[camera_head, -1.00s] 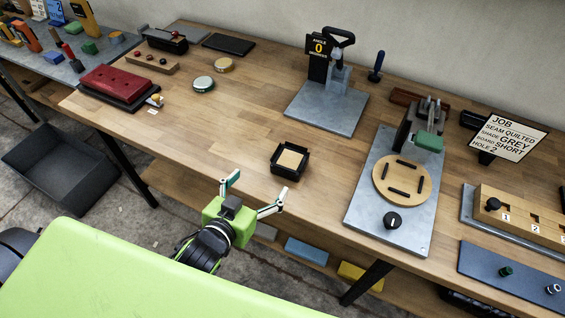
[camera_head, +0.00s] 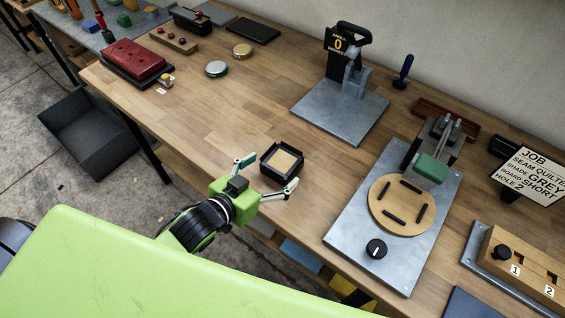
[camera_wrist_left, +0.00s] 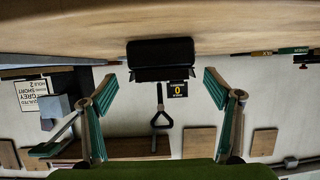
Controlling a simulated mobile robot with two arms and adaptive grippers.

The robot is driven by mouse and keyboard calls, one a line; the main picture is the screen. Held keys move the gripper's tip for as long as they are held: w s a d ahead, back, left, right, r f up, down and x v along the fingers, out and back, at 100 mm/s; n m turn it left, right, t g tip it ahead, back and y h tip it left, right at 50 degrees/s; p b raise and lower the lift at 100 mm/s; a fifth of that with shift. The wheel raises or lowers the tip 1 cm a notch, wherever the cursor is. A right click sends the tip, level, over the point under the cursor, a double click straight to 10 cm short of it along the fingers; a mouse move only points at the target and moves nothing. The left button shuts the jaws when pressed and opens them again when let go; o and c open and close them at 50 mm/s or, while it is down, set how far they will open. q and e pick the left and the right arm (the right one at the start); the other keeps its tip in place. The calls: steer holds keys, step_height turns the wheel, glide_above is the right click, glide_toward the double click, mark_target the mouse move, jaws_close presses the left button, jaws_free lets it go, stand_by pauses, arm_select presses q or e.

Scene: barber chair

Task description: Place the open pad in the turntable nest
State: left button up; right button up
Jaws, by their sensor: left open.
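The open pad (camera_head: 283,159), a small square black tray with a tan inside, sits on the bench near its front edge. My left gripper (camera_head: 268,174) is open at the pad's near side, its two fingers spread towards it. In the left wrist view the picture is upside down, and the pad's dark side (camera_wrist_left: 160,53) lies ahead between the open fingers (camera_wrist_left: 160,88); I see no contact. The turntable nest (camera_head: 402,205) is a round wooden disc with several black bars, on a grey plate to the right. My right gripper is out of view.
A black knob (camera_head: 376,249) and a green-padded clamp (camera_head: 431,168) flank the turntable. A grey press stand (camera_head: 341,108) showing 0 stands behind. A JOB sign (camera_head: 530,176) is at the right. The bench between pad and turntable plate is clear.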

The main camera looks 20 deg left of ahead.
mark_target(282, 162)
arm_select(q)
steer(key=shift+w+d+f, duration=0.1)
steer(key=shift+w+f, duration=0.05)
steer(key=shift+w, duration=0.3)
steer(key=shift+w+f, duration=0.1)
steer(key=shift+w, duration=0.25)
steer(key=p+x, duration=0.1)
steer(key=x, duration=0.2)
steer(key=shift+w+d+f, duration=0.1)
steer(key=shift+w+f, duration=0.05)
steer(key=shift+w, duration=0.05)
steer(key=shift+w+d+f, duration=0.1)
steer(key=shift+w+f, duration=0.05)
steer(key=shift+w, duration=0.15)
steer(key=c, duration=1.3)
steer(key=shift+c, duration=0.8)
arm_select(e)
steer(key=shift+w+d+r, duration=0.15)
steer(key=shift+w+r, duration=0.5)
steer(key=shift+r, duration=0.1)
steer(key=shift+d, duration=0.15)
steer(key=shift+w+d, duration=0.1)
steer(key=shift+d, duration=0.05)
